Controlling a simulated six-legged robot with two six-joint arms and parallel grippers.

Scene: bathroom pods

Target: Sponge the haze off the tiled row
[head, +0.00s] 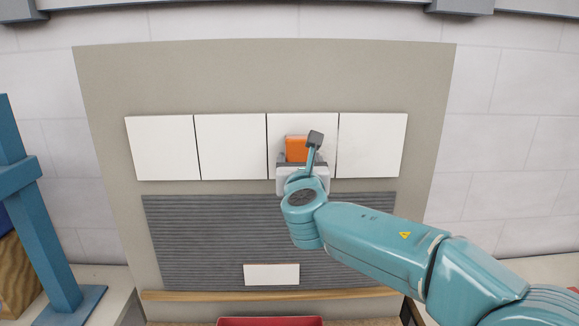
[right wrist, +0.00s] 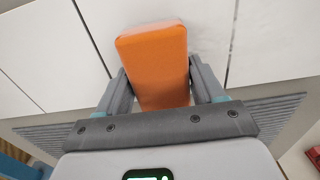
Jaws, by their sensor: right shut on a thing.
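A row of several white tiles (head: 160,147) is set on a beige wall panel. My right gripper (head: 298,158) is in front of the third tile from the left (head: 277,128). It is shut on an orange sponge (head: 296,150), which also shows between the fingers in the right wrist view (right wrist: 153,62). The sponge's far end is at the tile face; I cannot tell whether it touches. Faint grey streaks show on the tile right of the sponge in the right wrist view (right wrist: 228,42). The gripper and sponge hide part of this tile. My left gripper is not in view.
Below the row is a grey ribbed panel (head: 200,240) with a loose-looking white piece (head: 271,274) at its lower edge, above a wooden ledge (head: 190,295). A red container (head: 270,321) is at the bottom. A blue post (head: 48,240) stands at left.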

